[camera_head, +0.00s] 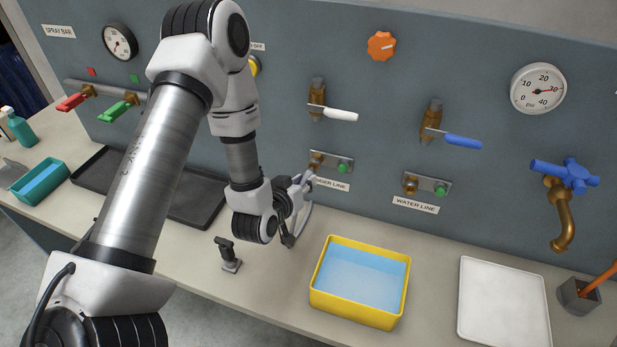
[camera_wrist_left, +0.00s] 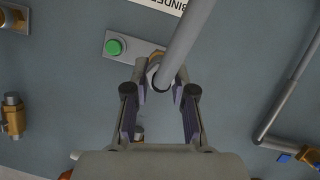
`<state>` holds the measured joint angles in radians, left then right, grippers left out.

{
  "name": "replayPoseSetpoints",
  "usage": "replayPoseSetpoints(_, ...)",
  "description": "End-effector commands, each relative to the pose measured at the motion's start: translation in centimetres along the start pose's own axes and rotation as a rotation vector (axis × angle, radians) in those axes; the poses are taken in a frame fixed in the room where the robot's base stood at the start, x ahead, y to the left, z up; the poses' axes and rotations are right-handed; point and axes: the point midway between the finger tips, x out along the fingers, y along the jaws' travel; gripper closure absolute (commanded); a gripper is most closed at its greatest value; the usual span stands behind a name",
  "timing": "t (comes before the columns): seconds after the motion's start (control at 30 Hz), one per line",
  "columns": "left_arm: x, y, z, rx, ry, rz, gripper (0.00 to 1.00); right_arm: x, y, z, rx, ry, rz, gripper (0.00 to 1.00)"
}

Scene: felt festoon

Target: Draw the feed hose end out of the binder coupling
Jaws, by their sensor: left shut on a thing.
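My left gripper (camera_head: 302,183) is at the wall panel by the binder coupling (camera_head: 316,159), a brass fitting on a grey plate above the "BINDER LINE" label. In the left wrist view my left gripper (camera_wrist_left: 160,90) is shut on the feed hose end. The grey feed hose (camera_wrist_left: 187,42) runs up and right from between the fingers. The brass of the coupling (camera_wrist_left: 154,58) shows just behind the fingers, beside a green button (camera_wrist_left: 114,46). The hose end lines up with the coupling, but the fingers hide how far in it sits. My right gripper is not in view.
A yellow tub of blue liquid (camera_head: 360,312) stands on the counter below, with a white tray (camera_head: 500,305) to its right. A black tray (camera_head: 195,205) and a small dark stand (camera_head: 228,257) lie left. A white-handled valve (camera_head: 335,112) is above the coupling.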

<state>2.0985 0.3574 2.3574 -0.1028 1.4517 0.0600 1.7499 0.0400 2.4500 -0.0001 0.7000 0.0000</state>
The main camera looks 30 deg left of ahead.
Motion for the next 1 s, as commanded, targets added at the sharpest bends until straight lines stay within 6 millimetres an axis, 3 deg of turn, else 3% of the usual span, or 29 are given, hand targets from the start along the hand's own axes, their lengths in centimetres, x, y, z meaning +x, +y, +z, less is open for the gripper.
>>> replayPoseSetpoints(0.6, -2.7, 0.0, 1.1, -0.001, -0.001, 0.000, 1.00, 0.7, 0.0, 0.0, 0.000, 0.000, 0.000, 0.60)
replayPoseSetpoints(1.0, -2.8, 0.0, 1.1, -0.001, 0.000, 0.000, 1.00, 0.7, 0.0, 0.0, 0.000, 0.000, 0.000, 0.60)
